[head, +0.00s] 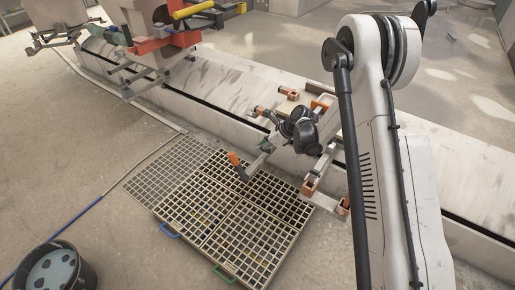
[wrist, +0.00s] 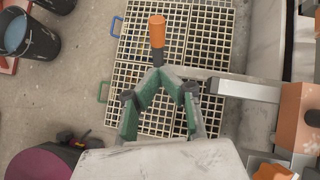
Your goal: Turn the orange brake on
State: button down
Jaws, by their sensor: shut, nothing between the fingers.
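The orange brake handle (head: 237,160) sits on a short dark stem at the outer end of a grey bar, above the floor grating. In the wrist view the orange handle (wrist: 157,31) lies straight ahead of my fingertips, with its dark stem pointing back at them. My gripper (wrist: 158,71) has green fingers whose tips meet in a point, shut and empty. The tips overlap the bar's end near the stem; I cannot tell whether they touch. In the head view my gripper (head: 266,147) is small beside the bar, partly hidden by my dark wrist.
The floor grating (head: 207,211) lies below, with blue and green handles. A grey bar (wrist: 245,90) runs right to an orange-brown block (wrist: 300,117). A long pale rail bed (head: 230,80) runs behind. A dark bucket (head: 55,268) stands at lower left.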

aim_at(237, 159)
jog(key=b+x, duration=0.1)
jog(key=x, duration=0.6)
jog(key=b+x, duration=0.1)
jog(key=x, duration=0.3)
jog(key=shift+w+a+r+b, duration=0.1)
jog(key=shift+a+r+b, duration=0.15)
jog(key=shift+a, duration=0.25)
jog(key=shift+w+a+f, duration=0.2)
jog(key=shift+a+f, duration=0.05)
jog(key=shift+a, duration=0.2)
jog(key=shift+d, duration=0.1)
